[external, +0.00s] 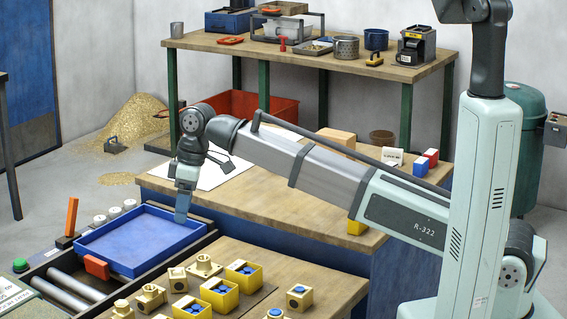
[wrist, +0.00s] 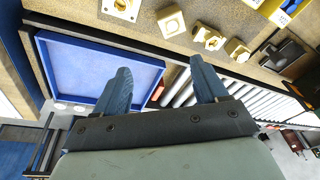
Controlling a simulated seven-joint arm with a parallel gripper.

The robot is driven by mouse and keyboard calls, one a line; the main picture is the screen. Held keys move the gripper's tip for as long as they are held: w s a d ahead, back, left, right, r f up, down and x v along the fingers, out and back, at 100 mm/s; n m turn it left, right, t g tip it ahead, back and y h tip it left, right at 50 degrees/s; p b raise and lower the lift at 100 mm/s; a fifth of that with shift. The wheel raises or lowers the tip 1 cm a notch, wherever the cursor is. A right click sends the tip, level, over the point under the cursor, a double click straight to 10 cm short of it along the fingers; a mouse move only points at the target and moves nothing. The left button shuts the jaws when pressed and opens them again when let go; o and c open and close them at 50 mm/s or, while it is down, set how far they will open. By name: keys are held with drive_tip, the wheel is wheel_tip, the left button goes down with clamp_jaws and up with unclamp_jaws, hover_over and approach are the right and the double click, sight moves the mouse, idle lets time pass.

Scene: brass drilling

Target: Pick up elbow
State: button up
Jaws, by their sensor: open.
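Several brass fittings stand in a row on the wooden bench. They include a flanged piece (external: 203,266), a square block with a hole (external: 178,278), a fitting with a raised round neck (external: 150,297) and another at the front edge (external: 122,311). The last two also show in the wrist view as a fitting (wrist: 208,38) and its neighbour (wrist: 238,51). I cannot tell for sure which is the elbow. My gripper (external: 182,216) is open and empty, pointing down by the blue tray's right side. In the wrist view its fingers (wrist: 160,72) are spread apart.
An empty blue tray (external: 115,257) sits on the roller conveyor (external: 75,287), left of the fittings. Yellow bins (external: 219,300) with blue parts stand right of the fittings. A block with a blue-marked face (external: 299,298) stands further right. A second bench (external: 290,215) lies behind.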

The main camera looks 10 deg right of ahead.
drive_tip(key=w+d+f+m+t+y, duration=0.1)
drive_tip(key=w+d+m+y, duration=0.2)
drive_tip(key=w+d+m, duration=0.65)
drive_tip(key=w+d+f+m+t+y, duration=0.1)
drive_tip(key=w+d+m+y, duration=0.2)
drive_tip(key=w+d+m, duration=0.65)
drive_tip(key=w+d+r+m+t+y, duration=0.2)
drive_tip(key=w+d+m+t, duration=0.4)
drive_tip(key=w+d+m, duration=1.4)
drive_tip(key=f, duration=0.1)
drive_tip(key=s+d+f+m, duration=0.1)
drive_tip(key=d+f+m, duration=0.1)
drive_tip(key=f, duration=0.1)
drive_tip(key=shift+s, duration=0.35)
drive_tip(key=shift+f, duration=0.5)
drive_tip(key=shift+w+a+f, duration=0.1)
drive_tip(key=x, duration=0.8)
drive_tip(key=shift+w, duration=0.1)
drive_tip(key=shift+a+r+x, duration=0.1)
drive_tip(key=shift+r+x, duration=0.05)
drive_tip(key=shift+x, duration=1.2)
drive_tip(key=shift+a+r+x, duration=0.1)
drive_tip(key=shift+r+x, duration=0.05)
drive_tip(key=shift+x, duration=1.2)
drive_tip(key=shift+r+t, duration=0.1)
drive_tip(key=shift+t, duration=0.2)
clamp_jaws()
